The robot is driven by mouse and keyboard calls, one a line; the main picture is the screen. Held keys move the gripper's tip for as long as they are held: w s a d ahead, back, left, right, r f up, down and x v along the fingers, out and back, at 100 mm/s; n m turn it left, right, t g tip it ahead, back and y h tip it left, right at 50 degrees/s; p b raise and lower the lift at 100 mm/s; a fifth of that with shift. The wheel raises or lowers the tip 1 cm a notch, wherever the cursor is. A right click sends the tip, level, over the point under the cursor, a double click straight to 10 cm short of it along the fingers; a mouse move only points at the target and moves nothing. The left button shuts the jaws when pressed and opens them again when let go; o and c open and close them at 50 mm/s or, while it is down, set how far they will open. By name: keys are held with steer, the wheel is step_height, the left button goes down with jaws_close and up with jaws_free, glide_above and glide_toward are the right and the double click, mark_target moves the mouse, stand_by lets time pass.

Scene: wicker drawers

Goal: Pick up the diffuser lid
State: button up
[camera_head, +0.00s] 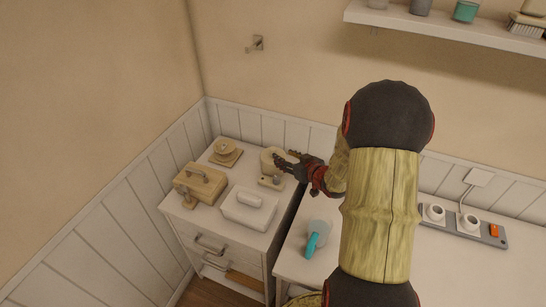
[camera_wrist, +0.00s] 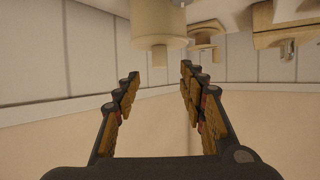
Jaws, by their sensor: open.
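A pale cream, rounded object (camera_head: 268,157), which looks like the diffuser with its lid, stands at the back right of the white drawer cabinet. In the wrist view it appears upside down as a cream cylinder with a narrower knob-like part (camera_wrist: 152,56), cut off by the top edge. My gripper (camera_head: 279,158) reaches it from the right in the head view and partly covers it. In the wrist view my gripper (camera_wrist: 160,73) is open, with the knob-like part just beyond and roughly between the fingertips. I cannot tell whether they touch; no grip shows.
On the cabinet are a wooden handled box (camera_head: 203,178), a white handled box (camera_head: 250,203) and a round-topped wooden item (camera_head: 225,150). A shelf (camera_head: 440,28) hangs above.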

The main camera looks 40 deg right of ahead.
mark_target(266, 157)
steer(key=b+x, duration=0.1)
steer(key=x, duration=0.1)
steer(key=b+x, duration=0.1)
steer(key=x, duration=0.1)
steer(key=b+x, duration=0.1)
steer(key=x, duration=0.2)
steer(key=shift+f, duration=0.35)
steer(key=shift+w+b, duration=0.25)
steer(key=shift+b, duration=0.1)
steer(key=c, duration=0.3)
jaws_close()
